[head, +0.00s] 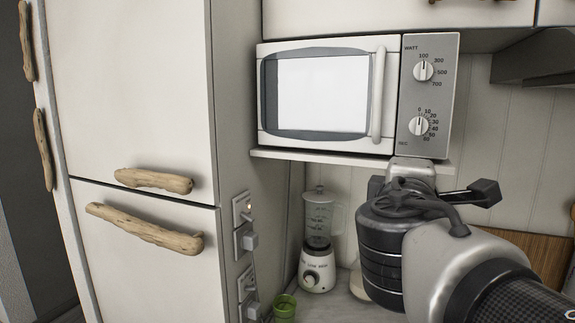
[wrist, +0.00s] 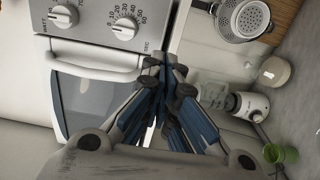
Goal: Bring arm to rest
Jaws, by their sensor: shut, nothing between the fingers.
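My gripper (wrist: 166,72) shows in the wrist view with its blue-and-grey fingers brought together and nothing between them. In the head view my arm reaches in from the lower right, and the wrist stands in front of the counter, below the microwave's right side. The fingers are mostly hidden behind the wrist there. The white microwave (head: 385,143) has its door shut, and its grey control panel (head: 428,98) carries two dials. In the wrist view the microwave (wrist: 75,32) appears turned, left of the fingers. I cannot tell how far the fingers are from it.
A white blender (head: 318,270) and a green cup (head: 285,307) stand on the counter below the microwave shelf (head: 300,156). A tall fridge (head: 130,90) with driftwood handles (head: 145,228) is at the left, its doors shut. A strainer-like object (wrist: 245,18) shows at the upper right.

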